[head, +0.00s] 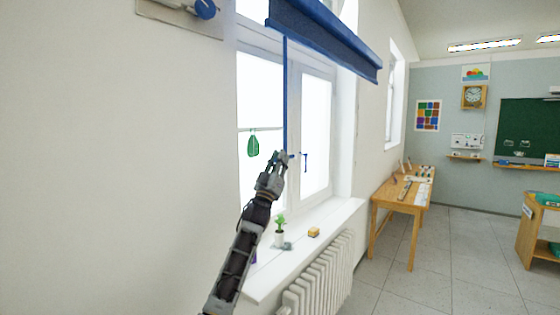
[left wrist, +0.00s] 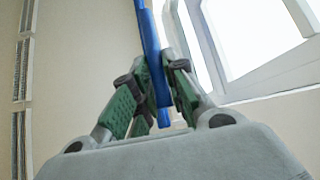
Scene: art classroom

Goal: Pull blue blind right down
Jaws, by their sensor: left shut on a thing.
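The blue blind (head: 325,38) is rolled up high at the top of the window, with its lower edge tilted in the picture. A blue cord or strap (head: 285,95) hangs straight down from it in front of the window frame. My left gripper (head: 281,160) is at the cord's lower part, in front of the window. In the left wrist view the blue strap (left wrist: 148,40) runs down between the two fingers of my left gripper (left wrist: 157,88), which is shut on it. My right gripper is not in view.
A green ornament (head: 253,145) hangs at the window. A wooden table (head: 400,195) stands further right; open floor lies beyond.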

